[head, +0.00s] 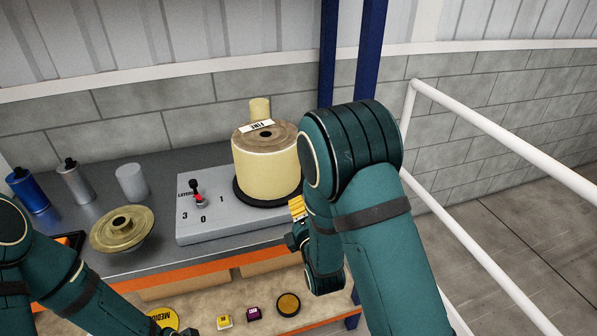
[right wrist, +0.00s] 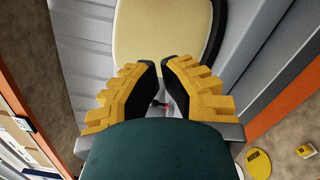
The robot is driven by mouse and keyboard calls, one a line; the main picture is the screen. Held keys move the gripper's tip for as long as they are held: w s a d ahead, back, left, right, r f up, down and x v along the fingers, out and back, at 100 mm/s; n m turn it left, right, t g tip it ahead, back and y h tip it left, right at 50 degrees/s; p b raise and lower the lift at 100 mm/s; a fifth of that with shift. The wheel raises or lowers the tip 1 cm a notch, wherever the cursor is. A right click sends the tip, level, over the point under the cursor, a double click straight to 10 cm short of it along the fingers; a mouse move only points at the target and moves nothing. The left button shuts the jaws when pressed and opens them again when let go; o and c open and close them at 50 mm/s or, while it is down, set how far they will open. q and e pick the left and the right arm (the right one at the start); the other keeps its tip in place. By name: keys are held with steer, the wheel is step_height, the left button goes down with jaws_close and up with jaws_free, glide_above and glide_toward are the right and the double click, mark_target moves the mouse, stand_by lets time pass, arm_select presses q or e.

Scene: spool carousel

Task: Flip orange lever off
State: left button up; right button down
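The lever (head: 197,195) looks red-orange with a dark knob. It stands upright with a slight tilt on a grey control box (head: 240,226) marked 3, 0 and 1, near the box's left end. My right gripper (head: 296,209) is at the box's right end, apart from the lever and partly hidden by my arm. In the right wrist view the gripper's yellow-and-black fingers (right wrist: 158,66) have a narrow gap between them and hold nothing. A small red bit of the lever (right wrist: 163,104) shows through this gap. My left forearm leaves the head view at the bottom left.
A large cream spool (head: 265,163) stands on the box's right part. A brass disc (head: 122,228), a white cylinder (head: 131,183) and grey and blue bottles stand to the left. An orange-edged shelf front (head: 190,264) runs below, with coloured buttons under it. A white railing (head: 500,134) is right.

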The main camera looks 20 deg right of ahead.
stand_by(0.3)
steer(key=w+d+r+p, duration=0.1)
steer(key=w+d, duration=0.2)
steer(key=w, duration=0.8)
steer(key=shift+d+r, duration=0.35)
steer(key=shift+s, duration=0.1)
steer(key=shift+d, duration=0.1)
steer(key=shift+d+r+m, duration=0.2)
steer(key=shift+d+m, duration=0.2)
